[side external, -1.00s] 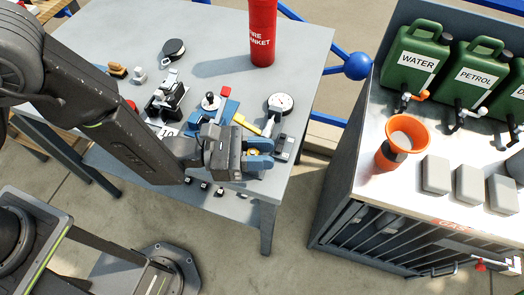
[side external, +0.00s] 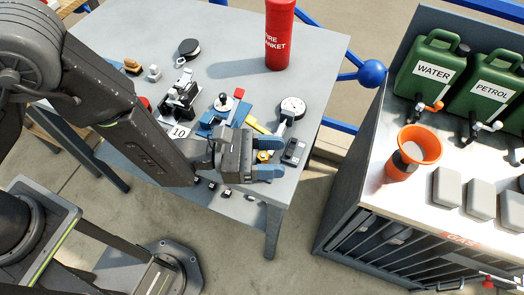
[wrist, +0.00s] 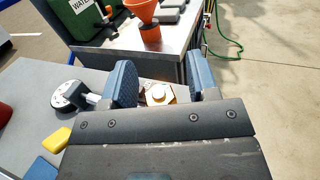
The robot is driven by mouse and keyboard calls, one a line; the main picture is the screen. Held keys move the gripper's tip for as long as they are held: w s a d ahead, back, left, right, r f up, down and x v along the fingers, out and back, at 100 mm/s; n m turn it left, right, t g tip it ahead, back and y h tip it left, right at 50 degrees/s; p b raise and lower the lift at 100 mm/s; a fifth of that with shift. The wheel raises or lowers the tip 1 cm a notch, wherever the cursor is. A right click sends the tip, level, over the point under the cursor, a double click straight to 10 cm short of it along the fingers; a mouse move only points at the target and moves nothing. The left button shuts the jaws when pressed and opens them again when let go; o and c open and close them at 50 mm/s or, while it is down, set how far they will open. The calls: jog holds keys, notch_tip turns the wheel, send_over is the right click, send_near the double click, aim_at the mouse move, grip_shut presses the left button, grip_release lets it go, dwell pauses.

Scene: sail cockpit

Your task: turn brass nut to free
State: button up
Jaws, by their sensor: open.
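The brass nut (side external: 264,156) sits near the right edge of the grey table. In the wrist view, the nut (wrist: 159,95) shows as a gold hexagonal piece with a pale round centre, partly hidden by my gripper body. My gripper (side external: 269,158) is open, its two blue fingers on either side of the nut. In the wrist view, gaps show between the nut and both fingers of the gripper (wrist: 162,82). The nut is closer to the left finger there. I cannot tell how deep the fingers reach around it.
A dial gauge (side external: 292,107) and a dark block (side external: 293,151) stand close by. A blue-and-yellow handled fitting (side external: 225,105) lies left of them. A red fire blanket cylinder (side external: 280,35) stands at the back. A bench with an orange funnel (side external: 418,145) is across a gap.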

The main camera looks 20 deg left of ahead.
jog(key=shift+a, duration=0.1)
jog(key=v, duration=1.3)
jog(key=shift+s+a, duration=0.2)
jog(key=shift+a, duration=0.1)
jog(key=shift+w, duration=0.1)
jog(key=shift+w, duration=0.35)
jog(key=w+m+g+h, duration=0.1)
jog(key=g, duration=0.2)
jog(key=shift+w+m, duration=0.4)
jog(key=shift+w+a+m+g, duration=0.15)
jog(key=shift+w+m+g, duration=0.1)
jog(key=shift+m+g, duration=0.3)
jog(key=shift+w+a+m+g, duration=0.15)
jog(key=shift+w+m+g, duration=0.15)
jog(key=shift+g, duration=0.35)
jog(key=d, duration=1.3)
jog(key=shift+w+d, duration=0.3)
jog(key=shift+d, duration=0.05)
jog(key=shift+c, duration=0.2)
